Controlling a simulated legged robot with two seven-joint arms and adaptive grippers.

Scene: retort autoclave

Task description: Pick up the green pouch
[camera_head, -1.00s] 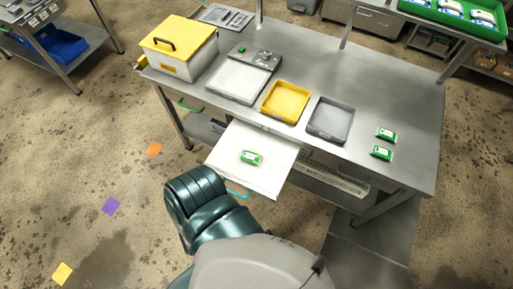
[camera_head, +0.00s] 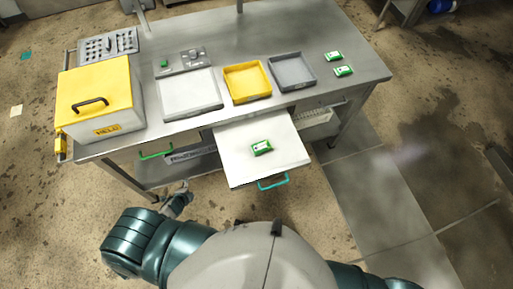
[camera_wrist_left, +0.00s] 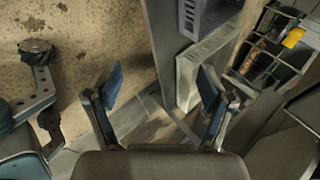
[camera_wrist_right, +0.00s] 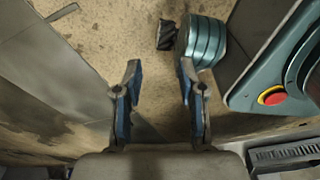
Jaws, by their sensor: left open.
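A green pouch (camera_head: 262,147) with a white label lies in the pulled-out white drawer (camera_head: 236,172) at the table's front. Two similar green pouches, one farther back (camera_head: 334,56) and one nearer (camera_head: 343,71), lie on the right of the tabletop. My left gripper (camera_head: 182,190) is below and left of the drawer, apart from the pouch. In the left wrist view its blue-padded fingers (camera_wrist_left: 161,82) are spread and empty. My right gripper (camera_wrist_right: 160,72) is open and empty over the floor in the right wrist view; the head view does not show it.
The steel table (camera_head: 225,38) holds a yellow-lidded box (camera_head: 135,112), a scale (camera_head: 190,94), a yellow tray (camera_head: 247,98) and a grey tray (camera_head: 312,78). A teal handle (camera_head: 273,182) sticks out from the drawer front. A green handle (camera_head: 156,155) is to its left.

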